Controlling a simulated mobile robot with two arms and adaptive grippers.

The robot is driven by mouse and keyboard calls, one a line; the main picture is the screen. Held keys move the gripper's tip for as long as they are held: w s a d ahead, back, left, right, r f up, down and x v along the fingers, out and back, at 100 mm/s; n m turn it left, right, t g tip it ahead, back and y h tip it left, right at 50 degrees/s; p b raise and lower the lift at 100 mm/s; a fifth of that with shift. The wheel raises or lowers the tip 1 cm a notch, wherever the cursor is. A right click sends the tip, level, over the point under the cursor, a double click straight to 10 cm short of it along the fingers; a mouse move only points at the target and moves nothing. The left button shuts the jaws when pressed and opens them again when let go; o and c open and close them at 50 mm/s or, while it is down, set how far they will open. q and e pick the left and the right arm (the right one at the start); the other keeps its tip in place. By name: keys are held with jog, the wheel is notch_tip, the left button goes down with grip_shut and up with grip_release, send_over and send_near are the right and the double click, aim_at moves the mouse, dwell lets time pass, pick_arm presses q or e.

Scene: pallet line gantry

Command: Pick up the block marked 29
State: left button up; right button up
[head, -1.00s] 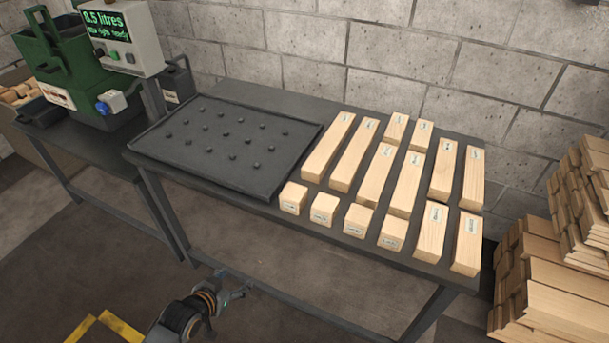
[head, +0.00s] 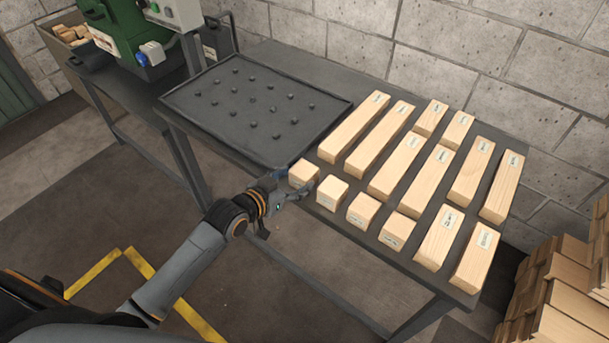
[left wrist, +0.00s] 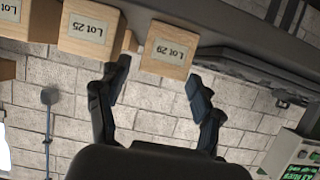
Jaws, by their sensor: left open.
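The block marked "Lot 29" (left wrist: 167,50) shows its labelled end in the left wrist view, which is upside down. In the head view it is the leftmost short wooden block (head: 303,172) of the front row, at the table's front edge by the black tray. My left gripper (head: 290,184) is open just in front of this block. In the left wrist view my left gripper (left wrist: 158,80) has its two fingers spread on either side of the block's end, with nothing held. My right gripper is out of view.
The block marked "Lot 25" (left wrist: 88,28) stands close beside it. Several more wooden blocks (head: 405,160) lie in rows on the dark table. The studded black tray (head: 215,115) is otherwise empty. Stacked timber (head: 555,290) stands at the right.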

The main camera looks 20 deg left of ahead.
aim_at(304, 172)
pick_arm(q)
jog(key=x, duration=0.5)
jog(key=shift+w+a+p, duration=0.15)
jog(key=shift+w+p, duration=0.05)
jog(key=shift+p, duration=0.1)
jog(key=shift+s, duration=0.1)
jog(key=c, duration=0.9)
jog(key=shift+c, duration=0.3)
jog(key=shift+r, duration=0.1)
